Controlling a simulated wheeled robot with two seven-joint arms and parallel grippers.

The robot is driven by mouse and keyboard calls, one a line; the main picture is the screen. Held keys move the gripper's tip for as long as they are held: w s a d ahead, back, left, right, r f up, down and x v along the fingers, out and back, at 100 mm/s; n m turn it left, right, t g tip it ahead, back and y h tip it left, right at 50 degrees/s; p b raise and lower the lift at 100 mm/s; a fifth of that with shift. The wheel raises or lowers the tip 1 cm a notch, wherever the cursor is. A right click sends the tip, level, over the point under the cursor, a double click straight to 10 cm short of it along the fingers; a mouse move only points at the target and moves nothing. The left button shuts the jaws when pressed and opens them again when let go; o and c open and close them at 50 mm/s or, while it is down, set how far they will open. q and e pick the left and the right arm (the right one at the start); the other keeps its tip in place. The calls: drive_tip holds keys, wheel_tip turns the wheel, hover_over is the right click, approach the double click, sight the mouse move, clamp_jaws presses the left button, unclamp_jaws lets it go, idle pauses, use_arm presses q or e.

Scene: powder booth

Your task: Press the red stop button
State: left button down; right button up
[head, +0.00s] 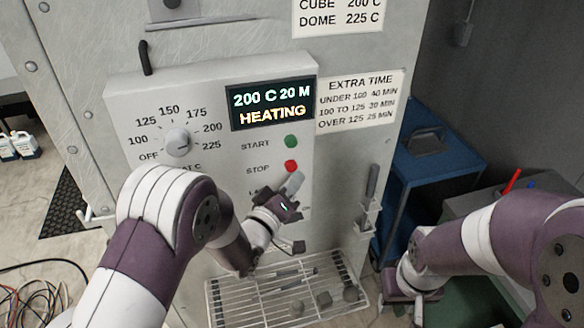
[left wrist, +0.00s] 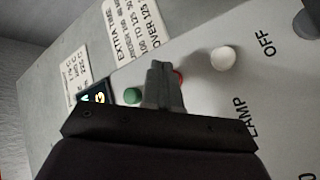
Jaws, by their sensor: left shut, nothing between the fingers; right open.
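The red stop button (head: 291,166) is on the grey control panel, below the green start button (head: 291,141). My left gripper (head: 295,180) is shut and empty, with its fingertips just below the red button in the head view. In the left wrist view the shut fingers (left wrist: 163,72) hide most of the red button (left wrist: 180,77); only a red edge shows beside them. I cannot tell whether the fingertips touch it. The green button (left wrist: 132,96) shows left of the fingers. My right gripper (head: 408,290) is low at the right, away from the panel; its fingers are hard to make out.
The display (head: 271,104) reads 200 C 20 M HEATING. A dial (head: 178,142) sits left of it, and a white knob (left wrist: 223,58) is near the fingers. A wire rack (head: 240,297) with small parts stands below. A blue cart (head: 440,160) is at the right.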

use_arm(q)
drive_tip(key=shift+w, duration=0.2)
idle(0.7)
drive_tip(key=shift+w+a, duration=0.15)
drive_tip(key=shift+w, duration=0.1)
drive_tip(key=shift+w+a+b, duration=0.15)
drive_tip(key=shift+w+b, duration=0.25)
drive_tip(key=shift+b, duration=0.05)
idle(0.7)
drive_tip(key=shift+s, duration=0.1)
drive_tip(key=shift+s+d, duration=0.3)
drive_tip(key=shift+s, duration=0.45)
drive_tip(key=s, duration=0.1)
drive_tip(key=s+d, duration=0.1)
drive_tip(key=s, duration=0.2)
drive_tip(key=shift+s+d, duration=0.25)
drive_tip(key=shift+s, duration=0.1)
